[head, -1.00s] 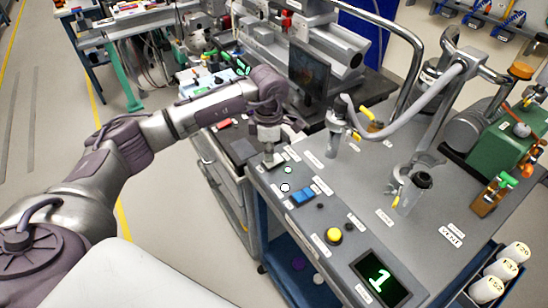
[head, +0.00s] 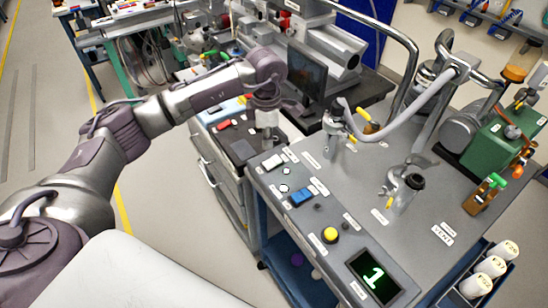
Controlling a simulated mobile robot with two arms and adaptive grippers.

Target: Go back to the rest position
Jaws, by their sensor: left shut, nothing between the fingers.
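My left gripper (head: 267,138) hangs from the arm that reaches in from the left. It points down, shut and empty, above the far left corner of the grey control panel (head: 350,205). My right gripper is not in view.
The panel carries a blue switch (head: 301,196), a yellow button (head: 330,235) and a screen (head: 374,277) reading 1. A monitor (head: 306,72) stands close behind the gripper. A curved metal rail (head: 408,75) and a hose (head: 405,125) rise to the right. Floor at left is clear.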

